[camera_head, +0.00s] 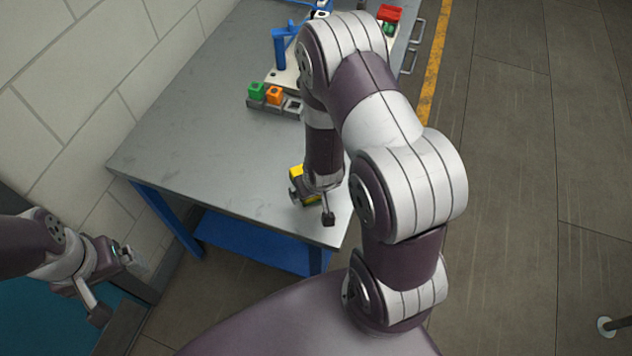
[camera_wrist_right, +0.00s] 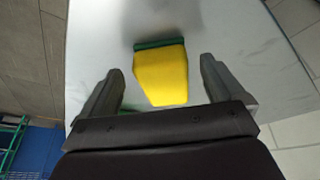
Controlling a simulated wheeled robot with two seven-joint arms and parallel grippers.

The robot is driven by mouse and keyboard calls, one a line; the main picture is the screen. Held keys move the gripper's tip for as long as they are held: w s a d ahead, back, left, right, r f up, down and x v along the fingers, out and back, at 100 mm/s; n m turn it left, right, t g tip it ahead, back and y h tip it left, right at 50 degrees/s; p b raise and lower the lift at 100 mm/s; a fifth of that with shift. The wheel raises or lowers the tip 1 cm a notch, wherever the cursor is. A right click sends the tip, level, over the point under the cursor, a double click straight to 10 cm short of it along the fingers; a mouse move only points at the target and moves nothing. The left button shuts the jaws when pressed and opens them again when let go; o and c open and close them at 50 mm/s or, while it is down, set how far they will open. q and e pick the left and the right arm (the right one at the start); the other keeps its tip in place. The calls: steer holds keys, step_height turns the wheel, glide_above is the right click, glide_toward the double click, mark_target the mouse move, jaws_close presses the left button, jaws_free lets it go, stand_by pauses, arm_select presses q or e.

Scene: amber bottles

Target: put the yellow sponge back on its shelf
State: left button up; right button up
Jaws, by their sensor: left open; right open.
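The yellow sponge (camera_wrist_right: 161,76), with a dark green layer along one side, is on the grey metal tabletop (camera_head: 215,145). In the head view only a part of the sponge (camera_head: 297,170) shows beside my right gripper (camera_head: 311,207), the rest hidden behind it. In the right wrist view my right gripper (camera_wrist_right: 160,72) is open, with the sponge between its two fingers and a gap on both sides. My left gripper (camera_head: 115,285) is open and empty, off the table at the lower left. I cannot tell which shelf is the sponge's own.
Green and orange blocks (camera_head: 274,95) sit in a grey holder, near a blue fixture (camera_head: 282,48). A red box (camera_head: 390,13) stands at the far end. A blue lower shelf (camera_head: 250,243) shows under the table. A block wall runs along the left; the tabletop's near left is clear.

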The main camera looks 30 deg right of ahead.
steer(key=s+a+r+g, duration=0.1)
steer(key=s+a+r, duration=0.1)
steer(key=r, duration=0.7)
steer(key=s+a+r+n+g+p, duration=0.1)
steer(key=s+a+r, duration=0.2)
steer(key=r, duration=0.7)
steer(key=shift+s+a+y, duration=0.25)
steer(key=shift+s+y, duration=0.15)
steer(key=shift+s, duration=0.7)
steer(key=shift+a+r, duration=0.1)
